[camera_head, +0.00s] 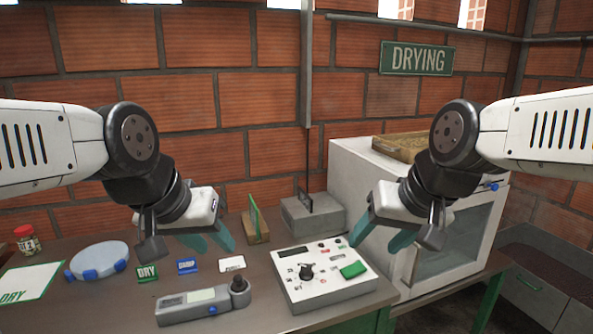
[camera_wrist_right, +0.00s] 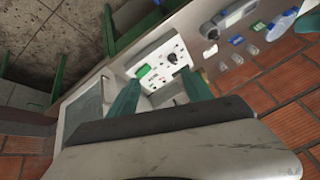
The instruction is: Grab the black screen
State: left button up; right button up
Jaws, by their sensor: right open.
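A thin black upright frame (camera_head: 307,196), which looks like the black screen, stands on a grey block (camera_head: 322,219) at the back of the table. A green-edged upright panel (camera_head: 254,217) stands in a wooden block to its left. My left gripper (camera_head: 208,240) is open and empty, left of both, above the table. My right gripper (camera_head: 383,236) is open and empty, to the right of the grey block, in front of the white cabinet. Its teal fingers also show in the right wrist view (camera_wrist_right: 158,94), spread apart, with the control box beyond them.
A white control box (camera_head: 330,291) with a black knob and green button lies at the front. A grey handheld meter (camera_head: 178,307), small cards, a round blue-clipped dish (camera_head: 99,259) and a red-lidded jar (camera_head: 27,239) are to the left. A white cabinet (camera_head: 352,165) stands right.

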aim_at(305, 199)
jog(key=i+l+u, duration=0.15)
jog(key=l+u, duration=0.25)
jog(key=i+l+u, duration=0.1)
jog(key=l+u, duration=1.05)
jog(key=l, duration=0.2)
